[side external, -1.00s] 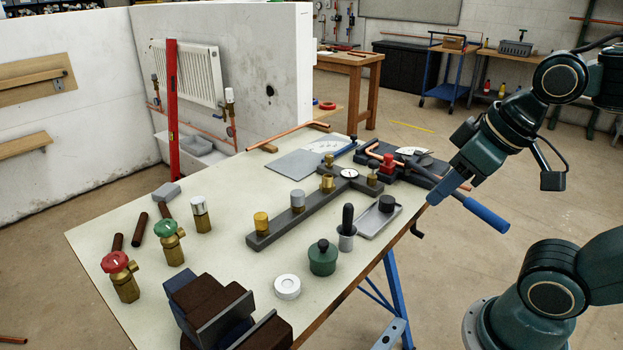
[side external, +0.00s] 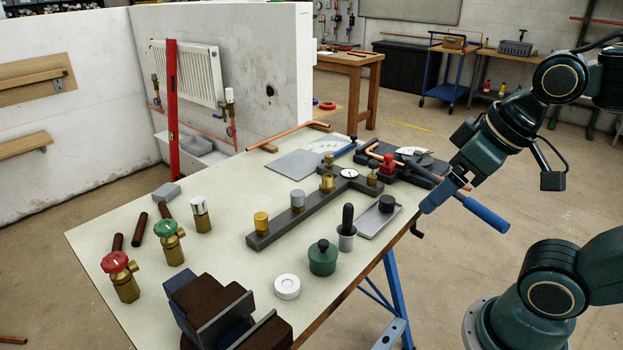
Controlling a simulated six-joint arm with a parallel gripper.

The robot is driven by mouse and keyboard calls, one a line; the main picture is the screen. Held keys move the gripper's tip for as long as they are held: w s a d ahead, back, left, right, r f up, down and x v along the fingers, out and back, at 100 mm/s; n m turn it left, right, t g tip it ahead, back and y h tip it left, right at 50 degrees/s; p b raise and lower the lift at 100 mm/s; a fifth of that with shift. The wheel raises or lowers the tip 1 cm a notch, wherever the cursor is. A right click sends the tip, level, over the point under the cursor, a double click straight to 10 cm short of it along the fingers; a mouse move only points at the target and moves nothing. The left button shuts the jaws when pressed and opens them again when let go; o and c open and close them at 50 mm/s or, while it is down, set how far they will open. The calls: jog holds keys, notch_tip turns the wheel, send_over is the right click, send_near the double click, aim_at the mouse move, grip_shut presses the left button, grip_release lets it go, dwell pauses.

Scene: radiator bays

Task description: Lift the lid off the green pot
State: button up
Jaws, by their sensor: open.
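The green pot (side external: 322,263) stands upright on the pale bench top near its front right edge. Its lid (side external: 322,246) is on it, dark green with a small knob on top. My gripper (side external: 432,203) is above and beyond the bench's right edge, well to the right of the pot and higher in the picture. It is open and seems to hold nothing. The gap between its fingers is hard to see from this side.
A grey cup with a black-handled tool (side external: 347,229) and a grey tray (side external: 378,217) stand between the pot and my gripper. A white ring (side external: 287,286) lies left of the pot. A blue-handled pipe bender (side external: 482,213) juts over the right edge near my gripper.

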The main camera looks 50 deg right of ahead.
jog(key=n+g+y, duration=0.4)
jog(key=n, duration=1)
send_over(324, 242)
jog(key=s+d, duration=0.2)
jog(key=d, duration=0.3)
notch_tip(324, 242, down, 8)
jog(key=shift+a, duration=0.15)
jog(key=shift+f, duration=0.1)
jog(key=shift+x, duration=4.25)
jog(key=shift+a+f+m, duration=0.1)
jog(key=shift+m, duration=0.2)
